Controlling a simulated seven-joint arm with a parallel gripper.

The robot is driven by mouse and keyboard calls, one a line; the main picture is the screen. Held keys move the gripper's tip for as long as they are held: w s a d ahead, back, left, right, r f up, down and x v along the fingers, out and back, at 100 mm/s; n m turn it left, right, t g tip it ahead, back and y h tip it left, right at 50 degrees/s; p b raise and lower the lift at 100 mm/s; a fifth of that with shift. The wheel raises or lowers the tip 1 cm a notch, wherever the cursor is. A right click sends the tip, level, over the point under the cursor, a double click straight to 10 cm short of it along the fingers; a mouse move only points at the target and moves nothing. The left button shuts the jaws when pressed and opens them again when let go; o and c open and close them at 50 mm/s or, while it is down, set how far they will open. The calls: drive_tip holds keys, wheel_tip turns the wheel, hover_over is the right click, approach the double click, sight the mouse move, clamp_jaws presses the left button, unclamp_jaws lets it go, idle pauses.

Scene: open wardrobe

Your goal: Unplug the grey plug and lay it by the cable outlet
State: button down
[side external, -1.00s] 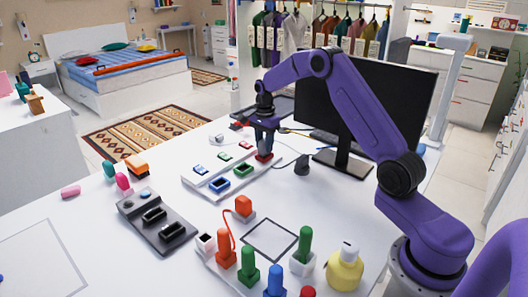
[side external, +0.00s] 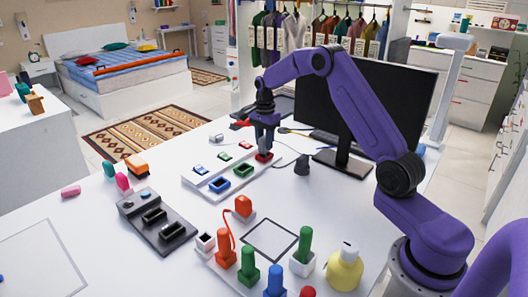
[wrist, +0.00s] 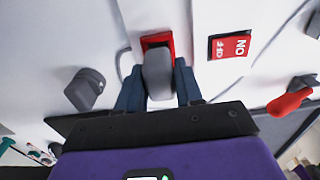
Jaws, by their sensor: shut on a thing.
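The grey plug (wrist: 158,75) stands at the red socket (wrist: 154,40) at the far right end of the white power strip (side external: 217,193). My gripper (wrist: 160,88) is shut on the plug, one finger on each side. In the side view my gripper (side external: 265,145) is directly above the red socket (side external: 264,157). I cannot tell whether the plug's pins are still in the socket. A dark grey rounded piece (side external: 303,165), possibly the cable outlet, stands on the desk right of the strip. It also shows at left in the wrist view (wrist: 85,90).
A red labelled switch (wrist: 230,46) is beside the socket. The monitor (side external: 355,110) stands close to the right of my gripper. A thin cable lies near the strip. A dark socket block (side external: 157,220) and coloured pegs are nearer the camera.

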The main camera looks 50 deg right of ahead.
drive_tip(key=shift+r, duration=0.1)
idle(0.3)
drive_tip(key=shift+r, duration=1.95)
drive_tip(key=shift+s+f, duration=0.1)
drive_tip(key=s+a+f+n+g+y, duration=0.1)
drive_tip(key=s+a+n+g+y, duration=0.5)
drive_tip(key=s+a+y, duration=0.5)
drive_tip(key=shift+h, duration=0.5)
drive_tip(key=shift+s+d+f, duration=0.25)
drive_tip(key=shift+d+f, duration=0.1)
drive_tip(key=shift+f, duration=0.75)
drive_tip(key=shift+s+d+f, duration=0.2)
drive_tip(key=shift+d+f, duration=0.1)
drive_tip(key=shift+f, duration=0.8)
drive_tip(key=shift+s+d+f, duration=0.25)
drive_tip(key=shift+d+f, duration=0.1)
drive_tip(key=shift+f, duration=0.75)
